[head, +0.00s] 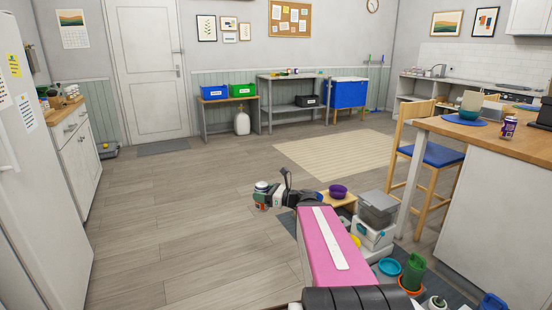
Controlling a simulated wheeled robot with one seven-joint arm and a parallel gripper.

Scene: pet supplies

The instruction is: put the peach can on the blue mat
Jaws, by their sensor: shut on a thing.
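My gripper (267,197) is out in front of me, above the wooden floor. It is shut on a small can (261,187) with a pale top; its side is mostly hidden by the fingers, and its label is too small to read. I cannot tell its colour as peach from here. A round blue mat (451,121) lies on the wooden counter at the right, well apart from my gripper. A teal bowl (469,115) stands on or just behind the mat.
A purple can (508,128) stands on the counter right of the mat. A chair with a blue seat (430,154) stands at the counter's left side. Bowls, a grey-lidded box (377,212) and a green container (413,270) crowd the floor at lower right. The floor at left is clear.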

